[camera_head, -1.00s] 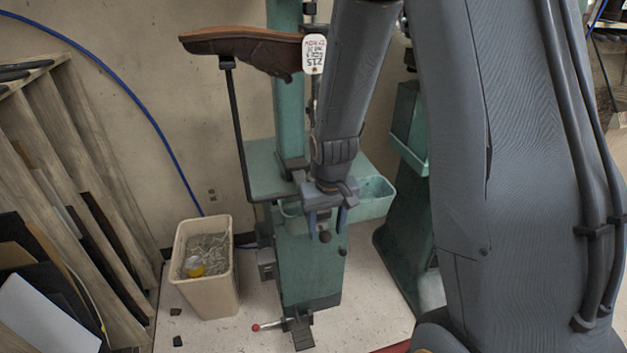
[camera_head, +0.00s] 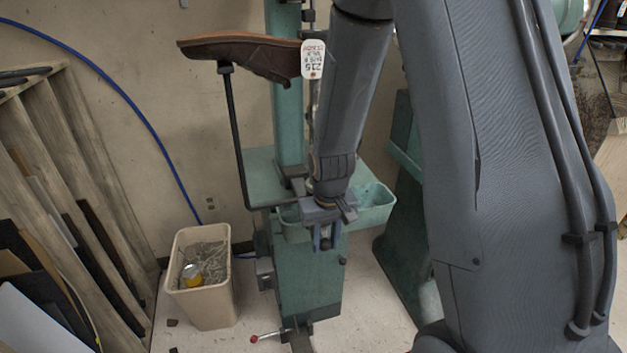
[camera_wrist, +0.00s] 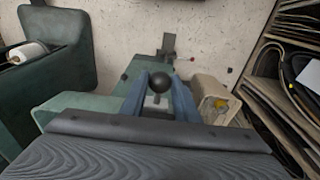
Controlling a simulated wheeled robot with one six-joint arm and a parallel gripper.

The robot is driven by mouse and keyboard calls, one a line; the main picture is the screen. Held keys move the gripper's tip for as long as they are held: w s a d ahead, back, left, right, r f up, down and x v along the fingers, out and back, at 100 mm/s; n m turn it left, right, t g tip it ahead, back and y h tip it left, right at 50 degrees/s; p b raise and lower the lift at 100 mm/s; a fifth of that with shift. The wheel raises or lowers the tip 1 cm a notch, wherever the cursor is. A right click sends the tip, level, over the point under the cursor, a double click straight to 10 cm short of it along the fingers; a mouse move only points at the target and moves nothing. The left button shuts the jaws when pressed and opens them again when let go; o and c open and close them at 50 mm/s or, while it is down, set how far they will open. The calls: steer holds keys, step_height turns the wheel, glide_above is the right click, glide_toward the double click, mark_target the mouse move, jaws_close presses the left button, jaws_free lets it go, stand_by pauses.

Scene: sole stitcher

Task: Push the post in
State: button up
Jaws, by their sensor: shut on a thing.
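A black post (camera_head: 233,130) stands left of the green stitching machine (camera_head: 297,280), bent at its foot toward the machine. A brown shoe (camera_head: 240,50) with a white tag (camera_head: 313,59) sits on its top. My gripper (camera_head: 325,238) points down in front of the machine, right of the post's foot. It is shut on a black ball knob (camera_wrist: 159,82), which shows between the blue fingers in the wrist view. The knob's stem and its link to the post are hidden.
A beige bin (camera_head: 207,295) with scraps and a yellow-and-white item stands on the floor at left. A wooden rack (camera_head: 75,190) is farther left. A green tray (camera_head: 375,207) sits just right of my gripper. A red-tipped lever (camera_head: 254,338) juts out near the machine's base.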

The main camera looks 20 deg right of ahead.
steer(key=shift+w+b, duration=1.3)
steer(key=shift+w, duration=7.25)
steer(key=o, duration=1.2)
steer(key=shift+w, duration=0.1)
steer(key=shift+o, duration=0.7)
steer(key=shift+s+r+p, duration=0.35)
steer(key=shift+r+p, duration=0.6)
steer(key=shift+r, duration=0.25)
steer(key=shift+s+r+p, duration=0.4)
steer(key=shift+r+p, duration=0.5)
steer(key=shift+r, duration=0.25)
steer(key=shift+s+r+p, duration=0.35)
steer(key=shift+r+p, duration=0.6)
steer(key=shift+r, duration=0.25)
